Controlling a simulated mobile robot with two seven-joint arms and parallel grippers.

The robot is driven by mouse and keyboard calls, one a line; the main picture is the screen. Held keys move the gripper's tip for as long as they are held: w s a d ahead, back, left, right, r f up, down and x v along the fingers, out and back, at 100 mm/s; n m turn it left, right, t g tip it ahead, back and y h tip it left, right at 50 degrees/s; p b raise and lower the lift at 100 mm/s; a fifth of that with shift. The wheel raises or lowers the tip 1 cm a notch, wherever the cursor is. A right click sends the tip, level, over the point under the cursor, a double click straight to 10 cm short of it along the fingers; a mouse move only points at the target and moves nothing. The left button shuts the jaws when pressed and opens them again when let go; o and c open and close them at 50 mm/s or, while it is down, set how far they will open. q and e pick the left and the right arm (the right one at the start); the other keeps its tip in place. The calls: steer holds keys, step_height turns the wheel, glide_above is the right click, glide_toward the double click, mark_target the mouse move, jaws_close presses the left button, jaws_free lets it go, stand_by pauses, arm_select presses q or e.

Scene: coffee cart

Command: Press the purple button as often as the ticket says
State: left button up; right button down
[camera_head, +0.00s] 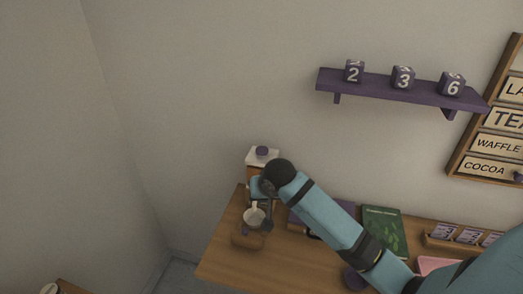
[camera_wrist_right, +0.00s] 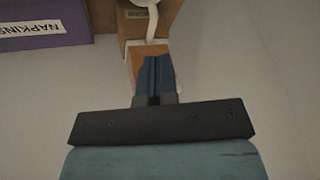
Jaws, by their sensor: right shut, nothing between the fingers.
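A smaller dark purple piece (camera_head: 245,231) shows on a low wooden block near the left end. My right gripper (camera_head: 267,224) points down beside the white cup (camera_head: 254,216). In the right wrist view its blue fingers (camera_wrist_right: 154,78) are together and empty, in front of a wooden block (camera_wrist_right: 145,58). Contact cannot be told. Several printed tickets (camera_head: 468,235) stand in a rack at right; their print is too small to read surely. My left gripper is out of view.
A purple napkin box (camera_wrist_right: 45,22) is beside the block, partly behind my arm in the head view. A green book (camera_head: 384,230) lies on the counter (camera_head: 222,258). A purple shelf (camera_head: 400,89) holds cubes marked 2, 3 and 6. A menu board (camera_head: 490,130) hangs at right.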

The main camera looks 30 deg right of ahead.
steer(key=w+d+r+m, duration=0.3)
steer(key=w+d+r, duration=0.3)
steer(key=w+r, duration=0.3)
step_height(320, 180, up, 6)
steer(key=m+t+h, duration=0.1)
steer(key=m, duration=0.3)
glide_above(263, 149)
steer(key=shift+w+d, duration=0.1)
steer(key=shift+d, duration=0.05)
steer(key=shift+f, duration=0.1)
steer(key=shift+f+b, duration=0.3)
steer(key=shift+f, duration=4.05)
steer(key=shift+f+p, duration=0.3)
steer(key=shift+f, duration=0.15)
